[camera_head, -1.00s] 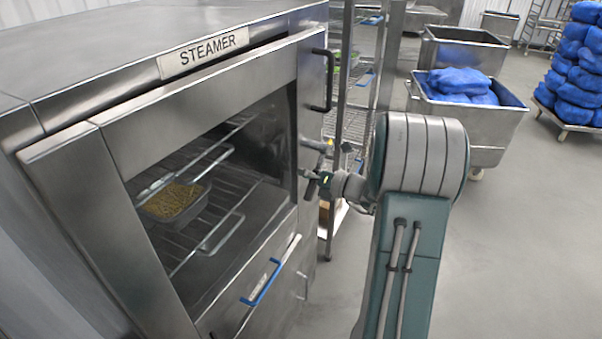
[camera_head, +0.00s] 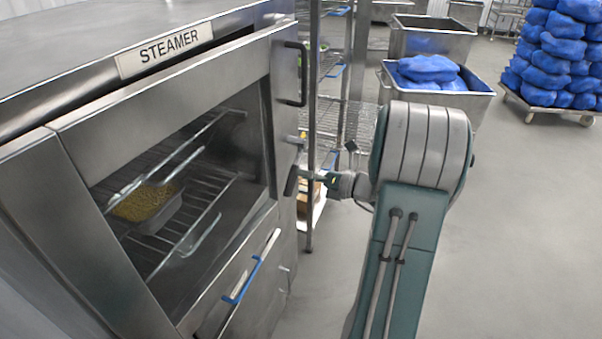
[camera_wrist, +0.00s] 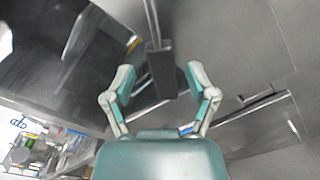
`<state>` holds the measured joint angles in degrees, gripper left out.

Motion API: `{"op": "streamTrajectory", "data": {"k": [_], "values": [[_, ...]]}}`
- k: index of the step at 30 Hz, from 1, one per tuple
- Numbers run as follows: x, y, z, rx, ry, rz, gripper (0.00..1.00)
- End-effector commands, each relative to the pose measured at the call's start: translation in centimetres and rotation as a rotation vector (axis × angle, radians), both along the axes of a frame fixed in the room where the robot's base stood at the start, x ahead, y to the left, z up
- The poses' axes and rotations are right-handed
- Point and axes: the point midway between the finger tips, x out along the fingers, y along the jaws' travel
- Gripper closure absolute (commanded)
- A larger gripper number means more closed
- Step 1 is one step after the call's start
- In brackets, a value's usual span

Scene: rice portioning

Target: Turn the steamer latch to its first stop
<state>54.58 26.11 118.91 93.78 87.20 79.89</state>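The steamer (camera_head: 47,68) stands at the left with its windowed door closed. Its latch (camera_head: 291,181) is a short dark bar on the door's right side, slightly tilted in the head view. My gripper (camera_head: 318,178) is just right of the latch, small and partly hidden by its own wrist. In the wrist view my gripper (camera_wrist: 160,82) has its fingers spread apart. The dark grey latch bar (camera_wrist: 160,70) appears between the fingertips, with a visible gap on each side. I cannot tell the depth between latch and fingers.
A black door handle (camera_head: 303,75) is above the latch, and a blue handle (camera_head: 243,282) is lower on the steamer. A wire rack (camera_head: 342,120) stands close behind my gripper. A metal bin (camera_head: 478,108) holds blue bags. Open floor lies at the right.

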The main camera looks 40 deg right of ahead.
Motion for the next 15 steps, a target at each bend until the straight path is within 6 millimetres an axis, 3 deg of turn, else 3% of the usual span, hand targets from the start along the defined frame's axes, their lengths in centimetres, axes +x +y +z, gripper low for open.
{"op": "streamTrajectory", "data": {"k": [2, 6, 7, 15], "values": [[0.0, 0.0, 0.0, 0.000, 0.000, 0.000, 0.29], [-0.1, -0.1, -0.1, -0.026, -0.012, -0.007, 0.90], [-0.2, -0.1, -0.1, -0.042, -0.019, -0.012, 1.00], [-1.3, -1.0, -0.8, -0.349, -0.140, -0.078, 1.00]]}}
